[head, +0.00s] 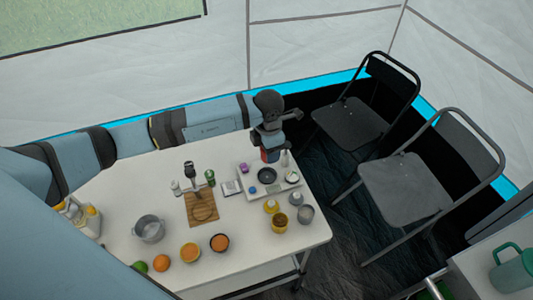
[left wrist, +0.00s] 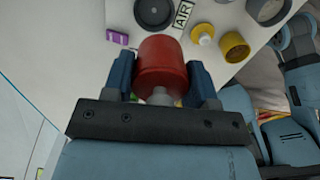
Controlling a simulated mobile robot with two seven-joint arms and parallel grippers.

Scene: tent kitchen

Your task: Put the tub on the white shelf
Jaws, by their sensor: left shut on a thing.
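My left gripper (head: 268,146) is shut on a red rounded tub (left wrist: 163,62), which sits between its two fingers in the left wrist view. In the head view a little of the red shows below the gripper, at the far right end of the white table. A low white shelf-like platform (head: 282,195) stands on the table just below the gripper in the picture. It bears a dark round dish (head: 267,175) and small items. I cannot tell the gap between tub and platform.
A purple item (head: 243,168) is near the platform. Yellow and grey cups (head: 280,223) stand in front of it. Two folding chairs (head: 352,122) stand beyond the table.

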